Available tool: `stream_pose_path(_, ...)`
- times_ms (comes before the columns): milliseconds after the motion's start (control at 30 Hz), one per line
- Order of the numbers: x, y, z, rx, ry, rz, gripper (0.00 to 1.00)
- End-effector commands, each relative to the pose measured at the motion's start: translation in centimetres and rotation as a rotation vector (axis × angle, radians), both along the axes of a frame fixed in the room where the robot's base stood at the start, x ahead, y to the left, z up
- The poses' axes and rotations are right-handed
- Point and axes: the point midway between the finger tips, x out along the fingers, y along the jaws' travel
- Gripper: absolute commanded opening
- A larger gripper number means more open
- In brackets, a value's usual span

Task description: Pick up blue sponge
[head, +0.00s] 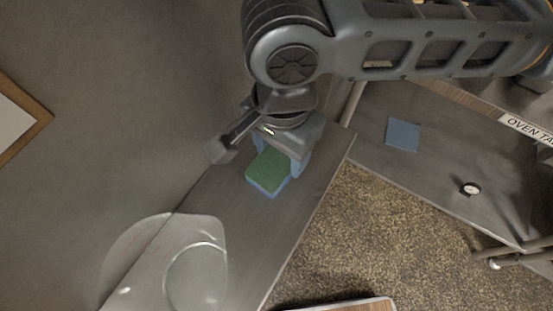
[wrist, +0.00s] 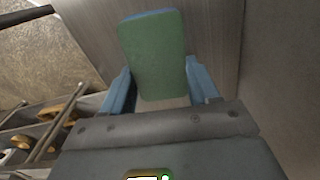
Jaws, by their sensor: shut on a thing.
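The blue sponge (head: 268,173) has a green top face and a blue underside. In the head view it is at the end of my gripper (head: 281,165), over the narrow grey wooden surface (head: 236,230). In the wrist view the sponge (wrist: 155,55) sits between the two blue fingers of my gripper (wrist: 160,88), which are shut on its near end. I cannot tell whether the sponge touches the surface or is held just above it.
A clear lidded container (head: 170,262) stands on the same surface. A second grey surface at right holds a flat blue square (head: 403,135) and a small round object (head: 470,189). Speckled floor (head: 345,230) lies between them. A wall rises at left.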

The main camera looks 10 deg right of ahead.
Motion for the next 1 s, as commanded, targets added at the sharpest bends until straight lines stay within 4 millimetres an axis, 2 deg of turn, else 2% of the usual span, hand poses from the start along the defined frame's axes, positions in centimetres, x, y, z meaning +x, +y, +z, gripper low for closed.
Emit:
stream_pose_path(367,0.0,0.0,0.4,0.001,-0.001,0.0,0.32)
stream_pose_path(567,0.0,0.1,2.3,0.003,-0.001,0.001,0.32)
stream_pose_path(667,0.0,0.1,4.2,0.004,-0.002,0.002,0.32)
stream_pose_path(1000,-6.4,-4.6,8.7,0.003,-0.001,0.002,0.32)
